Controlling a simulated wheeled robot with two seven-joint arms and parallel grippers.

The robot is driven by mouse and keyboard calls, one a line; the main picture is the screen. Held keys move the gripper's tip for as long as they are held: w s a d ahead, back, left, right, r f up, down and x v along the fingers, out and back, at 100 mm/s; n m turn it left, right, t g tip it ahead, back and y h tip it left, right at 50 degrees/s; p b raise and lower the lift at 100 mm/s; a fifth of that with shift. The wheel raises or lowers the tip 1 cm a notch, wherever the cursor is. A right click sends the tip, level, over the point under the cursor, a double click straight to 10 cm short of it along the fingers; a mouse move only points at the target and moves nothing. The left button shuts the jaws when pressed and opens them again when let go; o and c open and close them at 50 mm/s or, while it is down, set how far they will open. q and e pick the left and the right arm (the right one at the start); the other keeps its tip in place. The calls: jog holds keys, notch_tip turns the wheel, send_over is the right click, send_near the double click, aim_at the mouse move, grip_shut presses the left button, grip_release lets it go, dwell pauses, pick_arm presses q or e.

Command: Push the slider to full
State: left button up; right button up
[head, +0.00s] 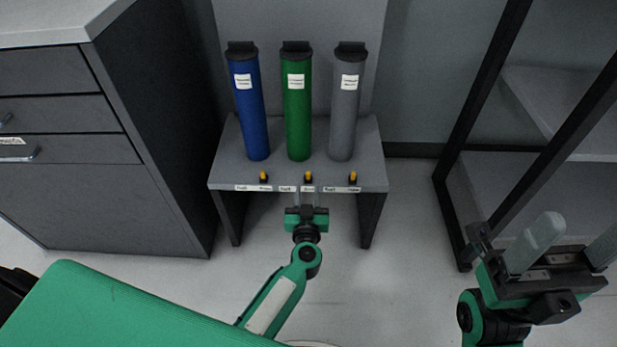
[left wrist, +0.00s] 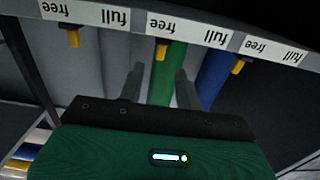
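Three yellow-tipped sliders, left (head: 264,177), middle (head: 308,177) and right (head: 353,178), stand along the front of a small grey table (head: 225,165). Each is over the right-hand, "free" end of its label. In the left wrist view, upside down, the middle slider (left wrist: 161,50) is by a "free" label. My left gripper (head: 307,197) is in front of the table edge, below the middle slider. Its fingers (left wrist: 160,85) are apart with nothing between; contact with the table cannot be told. My right gripper (head: 578,238) is open and empty, far right.
Blue (head: 249,105), green (head: 297,105) and grey (head: 345,105) black-capped rolls stand upright behind the sliders. A dark drawer cabinet (head: 140,200) is on the left. A black-framed shelf (head: 465,150) stands at right, near my right gripper. Floor in front is clear.

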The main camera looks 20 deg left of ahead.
aim_at(307, 176)
pick_arm(q)
jog(key=b+x, duration=0.2)
jog(key=x, duration=0.5)
jog(key=shift+w+a, duration=0.15)
jog(key=shift+w, duration=0.2)
grip_shut()
